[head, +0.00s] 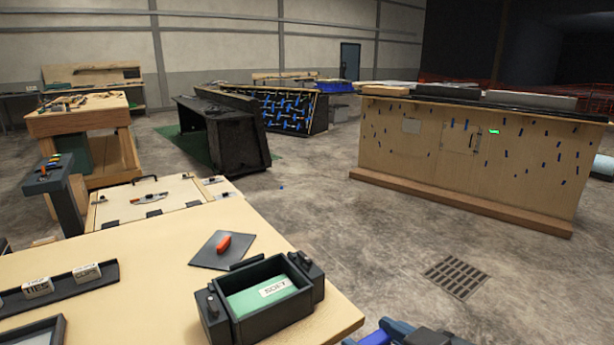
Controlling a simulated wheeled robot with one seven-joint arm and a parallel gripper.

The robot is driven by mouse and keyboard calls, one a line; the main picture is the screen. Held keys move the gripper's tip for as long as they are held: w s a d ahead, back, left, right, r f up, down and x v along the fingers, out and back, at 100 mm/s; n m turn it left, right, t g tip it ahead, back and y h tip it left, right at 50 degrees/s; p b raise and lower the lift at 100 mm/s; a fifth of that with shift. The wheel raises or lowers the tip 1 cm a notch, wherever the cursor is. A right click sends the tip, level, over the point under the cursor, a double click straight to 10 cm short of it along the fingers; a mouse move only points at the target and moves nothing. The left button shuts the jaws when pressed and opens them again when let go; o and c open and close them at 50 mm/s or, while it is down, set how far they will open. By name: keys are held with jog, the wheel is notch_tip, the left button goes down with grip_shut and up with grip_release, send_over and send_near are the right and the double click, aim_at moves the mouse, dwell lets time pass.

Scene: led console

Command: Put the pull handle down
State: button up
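No loose pull handle can be made out for certain. A small orange grip-like piece (224,243) lies on a dark flat plate (207,256) on the near wooden table (150,262). A thin dark curved handle (145,178) shows on the pale wooden panel behind that table. Blue and dark parts, apparently of my arm, are cut off by the bottom edge right of centre. My gripper's fingers do not show, so anything in them is hidden.
A black box (301,317) with a green labelled block (262,296) inside stands at the near table's front. A dark rail (68,286) with pale labelled blocks lies at left. Bare table lies between. A wooden console (450,165) stands behind a floor grate (456,276).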

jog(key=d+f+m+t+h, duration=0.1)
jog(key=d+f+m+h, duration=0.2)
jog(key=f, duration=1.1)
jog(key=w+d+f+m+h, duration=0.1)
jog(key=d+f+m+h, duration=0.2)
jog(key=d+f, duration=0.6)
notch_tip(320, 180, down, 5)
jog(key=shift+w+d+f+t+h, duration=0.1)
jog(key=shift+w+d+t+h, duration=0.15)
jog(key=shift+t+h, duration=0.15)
